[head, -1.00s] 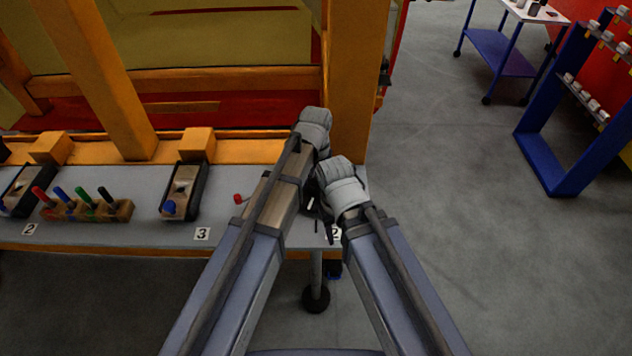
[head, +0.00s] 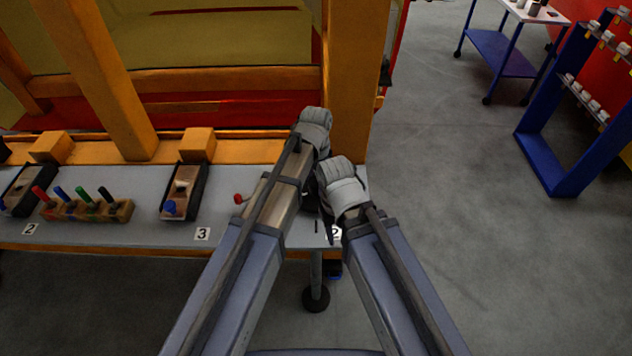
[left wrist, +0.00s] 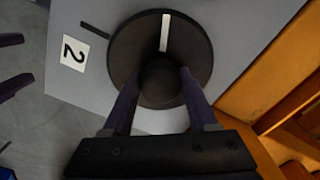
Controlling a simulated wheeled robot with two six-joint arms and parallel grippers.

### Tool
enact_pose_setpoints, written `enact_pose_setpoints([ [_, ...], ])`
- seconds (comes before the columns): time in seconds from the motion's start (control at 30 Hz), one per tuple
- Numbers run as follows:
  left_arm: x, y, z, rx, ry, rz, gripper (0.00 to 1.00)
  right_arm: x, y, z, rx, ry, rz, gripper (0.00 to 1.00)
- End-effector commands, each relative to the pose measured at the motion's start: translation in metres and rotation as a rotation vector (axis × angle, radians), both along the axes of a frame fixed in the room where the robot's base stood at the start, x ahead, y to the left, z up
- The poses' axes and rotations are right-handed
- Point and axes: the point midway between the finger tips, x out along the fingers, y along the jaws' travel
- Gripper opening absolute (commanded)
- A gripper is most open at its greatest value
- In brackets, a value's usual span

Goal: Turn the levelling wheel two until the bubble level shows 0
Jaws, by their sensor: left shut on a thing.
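Levelling wheel two is a dark round disc (left wrist: 195,45) with a white stripe and a round dark knob (left wrist: 160,82), in the left wrist view. A label with a 2 (left wrist: 73,52) lies beside it on the grey table. My left gripper (left wrist: 158,88) is shut on the knob, one finger on each side. In the head view my arms hide the wheel; only part of its label (head: 334,232) shows. Two purple fingertips at the left edge of the left wrist view look like my right gripper (left wrist: 28,58), apart and empty. I cannot make out a bubble level reading.
On the table (head: 140,230) stand a block with several coloured pegs (head: 90,208) and a black-sided device (head: 185,190) by a label 3. A small red knob (head: 239,198) is close to my left arm. An orange post (head: 355,80) rises behind. Open floor lies right.

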Motion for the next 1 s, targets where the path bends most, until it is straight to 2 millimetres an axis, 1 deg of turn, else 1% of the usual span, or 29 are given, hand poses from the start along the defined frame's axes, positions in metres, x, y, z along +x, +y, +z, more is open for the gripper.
enact_pose_setpoints([
  [0.13,-0.0004,0.0002,-0.0002,0.001,0.001,-0.07,0.0,0.0,0.0,-0.0002,0.0,0.0,0.0,0.5],
  [0.33,-0.0004,0.0004,-0.0002,0.001,0.001,-0.127,0.0,0.0,0.0,-0.0002,0.0,0.0,0.0,0.5],
  [0.87,-0.0004,0.0003,-0.0002,0.001,0.001,-0.149,0.0,0.0,0.0,-0.0002,0.0,0.0,0.0,0.5],
  [0.9,-0.0004,0.0003,-0.0002,0.001,0.001,-0.149,0.6,0.0,0.0,-0.0002,0.0,0.0,0.0,0.5],
  [1.0,-0.0004,0.0003,-0.0002,0.001,0.001,-0.148,0.71,0.0,0.0,-0.0002,0.0,0.0,0.0,0.5],
])
